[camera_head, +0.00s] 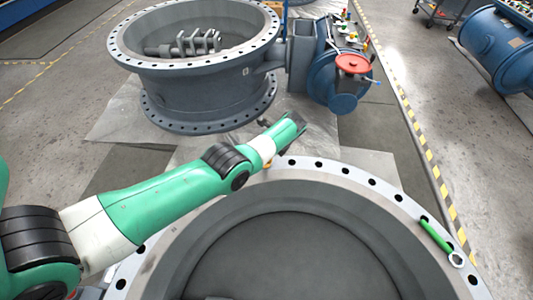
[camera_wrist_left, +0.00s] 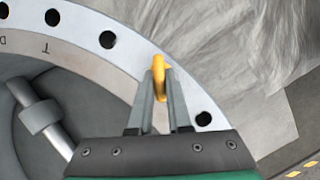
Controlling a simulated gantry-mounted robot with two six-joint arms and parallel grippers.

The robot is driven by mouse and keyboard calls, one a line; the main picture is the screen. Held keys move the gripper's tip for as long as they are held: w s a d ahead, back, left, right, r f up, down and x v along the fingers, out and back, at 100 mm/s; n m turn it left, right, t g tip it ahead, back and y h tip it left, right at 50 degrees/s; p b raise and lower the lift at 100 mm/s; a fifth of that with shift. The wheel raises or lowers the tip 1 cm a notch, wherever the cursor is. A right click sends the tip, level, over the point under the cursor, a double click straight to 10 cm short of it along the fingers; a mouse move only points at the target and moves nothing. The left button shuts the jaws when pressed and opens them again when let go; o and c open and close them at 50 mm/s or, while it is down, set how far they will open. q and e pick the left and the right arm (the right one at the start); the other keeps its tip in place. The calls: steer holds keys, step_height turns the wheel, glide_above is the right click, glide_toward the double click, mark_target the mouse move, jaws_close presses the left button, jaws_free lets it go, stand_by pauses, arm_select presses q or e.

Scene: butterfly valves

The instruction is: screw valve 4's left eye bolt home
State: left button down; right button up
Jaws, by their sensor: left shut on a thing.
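A yellow eye bolt (camera_wrist_left: 159,62) stands at the flange (camera_wrist_left: 85,28) of the near valve, its ring showing between my left fingertips. My left gripper (camera_wrist_left: 160,82) is shut on this ring, one finger on each side. The eye bolt's shank and the hole under it are hidden by the ring and fingers, so I cannot tell how deep it sits. In the head view a small orange part of the eye bolt (camera_head: 267,163) shows below my wrist at the far rim of the near valve (camera_head: 345,170). My right gripper is not in view.
A green bar with a pale ring end (camera_head: 437,238) lies on the near valve's right rim. Another large grey valve (camera_head: 205,95) stands behind, with a blue gearbox and red disc (camera_head: 352,64) beside it. The flange holes beside the eye bolt are empty.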

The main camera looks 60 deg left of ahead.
arm_select(q)
steer(key=m+t+p, duration=0.1)
steer(key=m+p, duration=0.1)
steer(key=p, duration=0.1)
steer(key=m+t+p, duration=0.1)
steer(key=m+p, duration=0.2)
steer(key=p, duration=0.1)
steer(key=m+p, duration=0.2)
steer(key=p, duration=0.2)
steer(key=shift+s+r+m+t+y, duration=0.25)
steer(key=shift+m+t+y, duration=0.05)
steer(key=shift+m+t, duration=0.1)
steer(key=m+p, duration=0.2)
steer(key=m+t+p, duration=0.1)
steer(key=m, duration=0.1)
steer(key=shift+f+t+p, duration=0.15)
steer(key=shift+t+p, duration=0.15)
steer(key=shift+p, duration=0.1)
steer(key=shift+s+f+m+h, duration=0.1)
steer(key=shift+f+m+h, duration=0.1)
steer(key=shift+m+h, duration=0.35)
steer(key=shift+m+t, duration=0.25)
steer(key=shift+t, duration=0.05)
steer(key=shift+r, duration=0.1)
steer(key=c, duration=0.8)
jaws_free()
steer(key=shift+c, duration=0.2)
